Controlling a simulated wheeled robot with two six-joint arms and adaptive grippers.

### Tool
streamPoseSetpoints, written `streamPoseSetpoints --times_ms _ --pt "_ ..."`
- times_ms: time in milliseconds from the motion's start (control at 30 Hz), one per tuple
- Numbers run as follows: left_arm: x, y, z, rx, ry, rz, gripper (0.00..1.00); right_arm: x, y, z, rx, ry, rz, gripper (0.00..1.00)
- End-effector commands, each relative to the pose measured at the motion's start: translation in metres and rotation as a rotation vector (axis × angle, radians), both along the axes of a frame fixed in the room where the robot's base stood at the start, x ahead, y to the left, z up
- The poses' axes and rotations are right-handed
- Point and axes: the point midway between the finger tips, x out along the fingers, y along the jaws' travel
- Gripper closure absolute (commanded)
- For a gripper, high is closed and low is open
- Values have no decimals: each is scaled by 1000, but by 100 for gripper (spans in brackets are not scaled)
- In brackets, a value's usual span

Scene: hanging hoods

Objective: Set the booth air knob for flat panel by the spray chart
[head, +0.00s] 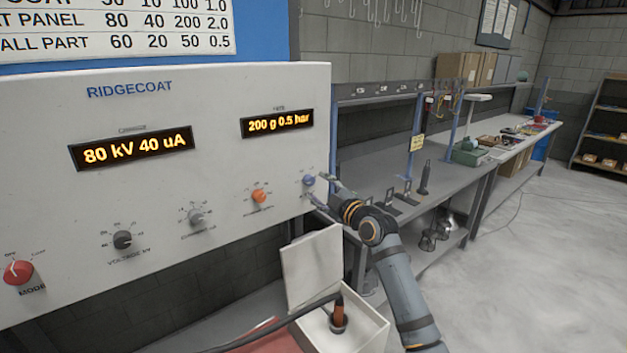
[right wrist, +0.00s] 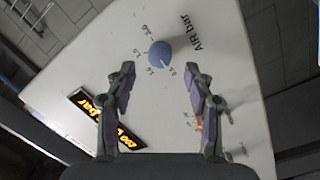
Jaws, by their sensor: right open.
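The blue air knob (head: 308,180) is at the right end of the panel's knob row. In the right wrist view the knob (right wrist: 160,54) sits beside the "AIR bar" label, just ahead of and between the fingertips, with its mark towards the low end of the scale. My right gripper (head: 321,191) is open and empty in front of it; a gap remains at both fingers. The panel display (head: 277,123) reads 200 g 0.5 bar. The spray chart (head: 120,30) shows 80, 40, 200, 2.0 for flat panel. My left gripper is out of view.
On the panel (head: 210,90) an orange knob (head: 259,196), two dark or grey knobs and a red mode knob (head: 18,272) stand left of the air knob. An open white box (head: 365,335) is below. A grey workbench (head: 380,160) runs behind my right arm.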

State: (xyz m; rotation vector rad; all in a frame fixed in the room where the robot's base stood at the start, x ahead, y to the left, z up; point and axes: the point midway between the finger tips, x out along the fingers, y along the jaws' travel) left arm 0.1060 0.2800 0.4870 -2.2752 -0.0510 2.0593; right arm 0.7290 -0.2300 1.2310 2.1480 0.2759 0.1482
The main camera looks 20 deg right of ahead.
Motion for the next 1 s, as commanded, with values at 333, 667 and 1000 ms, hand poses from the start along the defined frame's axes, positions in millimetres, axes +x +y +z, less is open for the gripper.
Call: streamPoseSetpoints --times_ms 333,667,1000 --pt "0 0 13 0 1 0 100 38 10 0 0 1 1 47" --pt "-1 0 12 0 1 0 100 38 10 -1 -1 1 0 59" --pt "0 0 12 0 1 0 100 38 10 -1 -2 2 0 100"
